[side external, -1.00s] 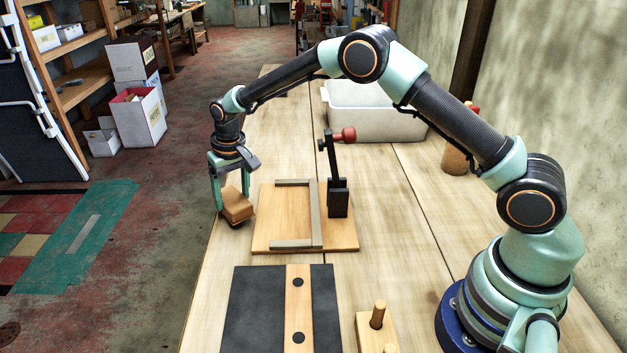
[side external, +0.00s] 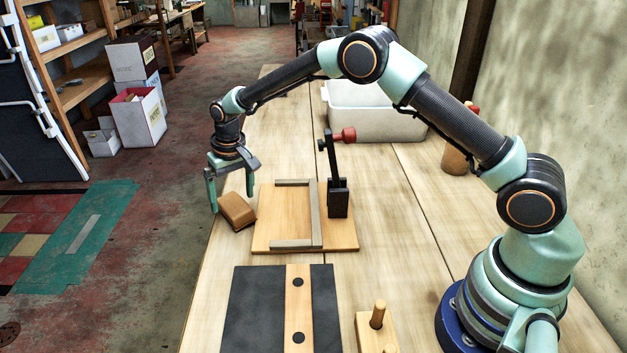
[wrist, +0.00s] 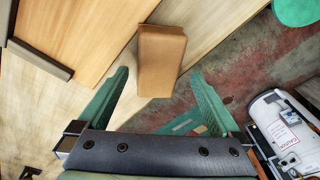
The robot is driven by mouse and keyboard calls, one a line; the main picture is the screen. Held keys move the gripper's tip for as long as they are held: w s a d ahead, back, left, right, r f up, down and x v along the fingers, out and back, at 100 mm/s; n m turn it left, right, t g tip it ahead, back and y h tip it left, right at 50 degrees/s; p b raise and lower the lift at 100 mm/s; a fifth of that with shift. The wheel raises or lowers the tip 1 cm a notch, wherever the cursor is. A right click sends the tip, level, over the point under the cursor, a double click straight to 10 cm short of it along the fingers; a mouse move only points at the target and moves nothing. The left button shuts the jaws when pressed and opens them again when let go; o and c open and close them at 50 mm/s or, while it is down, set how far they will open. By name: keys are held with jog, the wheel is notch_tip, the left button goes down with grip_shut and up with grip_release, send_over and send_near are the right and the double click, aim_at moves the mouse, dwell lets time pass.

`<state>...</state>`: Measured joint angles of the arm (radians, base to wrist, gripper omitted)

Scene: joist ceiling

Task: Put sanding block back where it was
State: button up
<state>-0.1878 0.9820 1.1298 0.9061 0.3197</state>
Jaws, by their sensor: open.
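The sanding block is a brown block (side external: 237,211) near the left edge of the workbench, beside the left side of the wooden fixture board (side external: 287,243). It looks tilted in the side view; I cannot tell whether it lies flat or leans on the board's edge. My gripper (side external: 231,199) is open just above and around the block's far end, its green fingers apart and not closed on it. In the wrist view the block (wrist: 162,62) shows beyond and between the spread fingertips (wrist: 160,75), with the bench edge and floor behind it.
The board carries a grey metal fence (side external: 317,215) and a black clamp post (side external: 337,195) with a red tip. A black pad with a wooden strip (side external: 298,310) and a pegged block (side external: 365,330) lie in front. A white bin (side external: 375,110) stands behind.

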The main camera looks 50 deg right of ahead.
aim_at(239, 206)
jog(key=s+d+r+t, duration=0.1)
jog(key=s+d+r, duration=0.15)
jog(key=r, duration=0.65)
jog(key=s+d+r, duration=0.1)
jog(key=s+r, duration=0.3)
jog(key=r, duration=0.6)
jog(key=s+d+r+t, duration=0.1)
jog(key=s+d, duration=0.2)
jog(key=s, duration=0.7)
jog(key=s+d+r+n+t, duration=0.1)
jog(key=s+d, duration=0.3)
jog(key=s, duration=0.6)
jog(key=shift+s+n+t, duration=0.3)
jog(key=shift+t, duration=0.3)
